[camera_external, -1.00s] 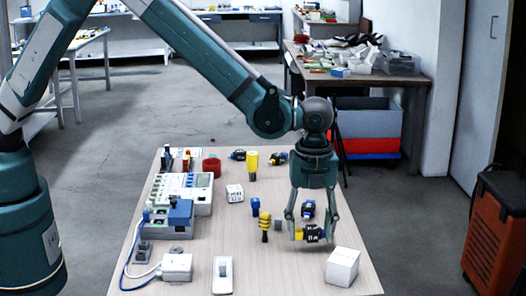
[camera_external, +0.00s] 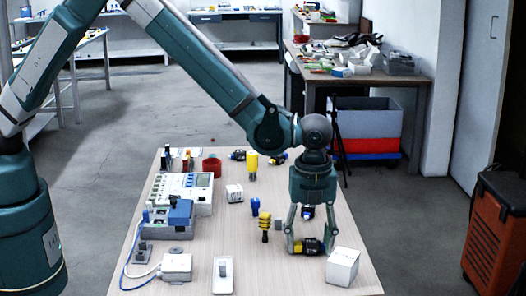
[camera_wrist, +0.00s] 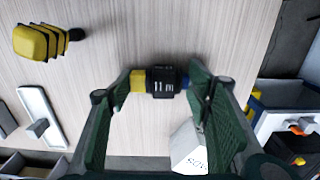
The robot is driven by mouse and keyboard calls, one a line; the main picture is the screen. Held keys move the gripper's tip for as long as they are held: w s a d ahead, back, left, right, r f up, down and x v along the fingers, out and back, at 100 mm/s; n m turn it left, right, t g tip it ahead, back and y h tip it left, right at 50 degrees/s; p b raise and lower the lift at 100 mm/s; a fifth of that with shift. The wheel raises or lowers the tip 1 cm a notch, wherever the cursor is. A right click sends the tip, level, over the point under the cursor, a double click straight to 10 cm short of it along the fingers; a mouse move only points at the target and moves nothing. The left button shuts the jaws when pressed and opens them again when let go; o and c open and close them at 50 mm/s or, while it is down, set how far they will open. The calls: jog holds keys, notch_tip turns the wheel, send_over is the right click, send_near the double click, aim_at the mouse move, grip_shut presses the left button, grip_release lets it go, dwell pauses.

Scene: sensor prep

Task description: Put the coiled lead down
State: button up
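A small black piece with a yellow end and a blue end, which I take for the coiled lead (camera_wrist: 163,81), lies crosswise between my fingertips in the wrist view. White marks show on its black middle. Any coils are too small to make out.
A white box (camera_external: 342,266) stands close to the right of my gripper. A white switch plate (camera_external: 223,274) is at the front. Bare table lies between the plate and my gripper.

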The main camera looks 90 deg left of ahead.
aim_at(309, 241)
jog(key=o, duration=0.3)
jog(key=shift+r, duration=0.2)
notch_tip(309, 241, up, 12)
jog(key=shift+p, duration=0.75)
dwell(0.6)
